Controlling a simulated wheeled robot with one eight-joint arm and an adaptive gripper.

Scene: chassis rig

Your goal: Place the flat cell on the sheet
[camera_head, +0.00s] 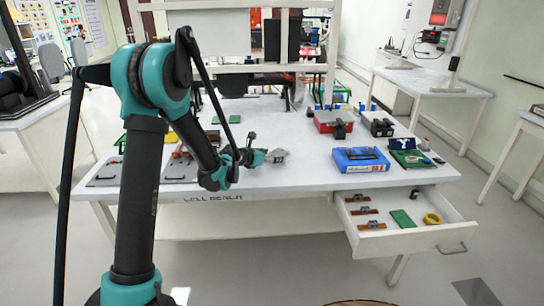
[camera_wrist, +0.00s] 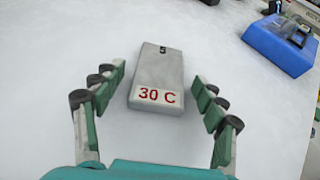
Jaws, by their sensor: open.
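A grey flat block, seemingly the flat cell (camera_wrist: 157,72), lies on the white bench with a red "30 C" label on its near end. It also shows in the head view (camera_head: 278,156) just beyond my fingers. My gripper (camera_wrist: 158,103) is open, with one finger on each side of the block's near end and gaps between. In the head view my gripper (camera_head: 258,157) is low over the bench. Two grey sheets, one at the left edge (camera_head: 96,180) and one nearer the middle (camera_head: 178,176), lie on the bench; my arm partly hides them.
A blue box (camera_head: 361,160) stands to the right of the block, with a green case (camera_head: 410,159) beside it. A red box (camera_head: 333,121) stands farther back. An open drawer (camera_head: 425,238) juts from the bench front. The middle of the bench is mostly clear.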

